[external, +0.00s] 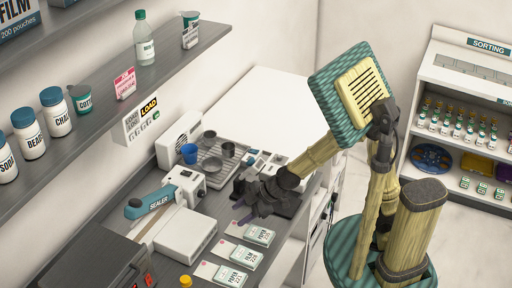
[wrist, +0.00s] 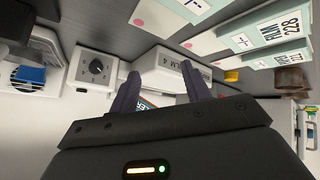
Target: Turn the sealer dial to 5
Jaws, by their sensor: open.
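The sealer (external: 152,202) is a white device with a teal lever arm on the grey counter, left of my gripper (external: 243,202) in the external view. Its white control box (external: 184,190) stands at the lever's right end. The teal lever (wrist: 155,101) shows partly behind the fingers.
A shelf (external: 100,115) with bottles hangs above.

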